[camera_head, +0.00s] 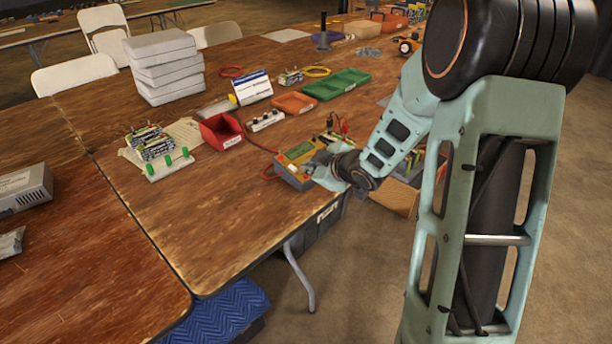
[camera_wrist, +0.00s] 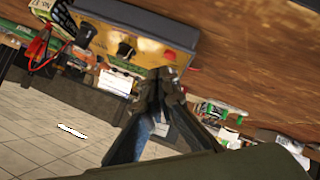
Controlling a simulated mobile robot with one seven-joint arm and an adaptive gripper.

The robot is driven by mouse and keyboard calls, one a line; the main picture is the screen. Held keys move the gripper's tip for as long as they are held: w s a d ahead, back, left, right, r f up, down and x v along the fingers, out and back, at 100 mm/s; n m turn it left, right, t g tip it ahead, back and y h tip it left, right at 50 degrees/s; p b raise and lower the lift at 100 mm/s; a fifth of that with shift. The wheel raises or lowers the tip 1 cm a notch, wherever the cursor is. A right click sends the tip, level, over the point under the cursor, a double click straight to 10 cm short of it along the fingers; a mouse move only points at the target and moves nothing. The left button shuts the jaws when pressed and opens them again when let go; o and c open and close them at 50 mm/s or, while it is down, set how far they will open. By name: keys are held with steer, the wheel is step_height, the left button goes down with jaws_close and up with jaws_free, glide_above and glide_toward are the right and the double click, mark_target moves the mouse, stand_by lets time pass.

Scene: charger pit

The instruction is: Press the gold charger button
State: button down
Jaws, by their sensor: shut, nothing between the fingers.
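The charger (camera_head: 293,178) sits at the table's right edge in the head view, a grey box with a yellow and green top. In the wrist view the charger (camera_wrist: 150,42) shows a gold-tan front panel with dark knobs and a grey casing. My gripper (camera_wrist: 165,78) is shut and empty, its tips at the lower right of that panel. A small reddish spot, perhaps the button (camera_wrist: 169,56), shows just above the tips. I cannot tell whether the tips touch the panel. In the head view my gripper (camera_head: 322,166) is beside the charger and partly hides it.
A red bin (camera_head: 221,132), an orange tray (camera_head: 294,103) and a green tray (camera_head: 336,84) lie behind the charger. A battery rack (camera_head: 165,160) stands to the left. Red and black cable clips (camera_wrist: 40,45) hang beside the panel. The front of the table is clear.

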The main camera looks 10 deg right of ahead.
steer(key=shift+f, duration=0.1)
stand_by(0.6)
steer(key=shift+w+f+b, duration=0.1)
steer(key=shift+f+b, duration=0.2)
steer(key=shift+b, duration=0.05)
steer(key=shift+f+b, duration=0.4)
stand_by(0.5)
steer(key=shift+r, duration=0.1)
steer(key=shift+r+p, duration=0.65)
steer(key=shift+p, duration=0.15)
steer(key=shift+r, duration=0.1)
steer(key=r+p, duration=0.3)
steer(key=s+r+p, duration=0.1)
steer(key=shift+d+r+p, duration=0.3)
steer(key=shift+r+p, duration=0.1)
stand_by(0.6)
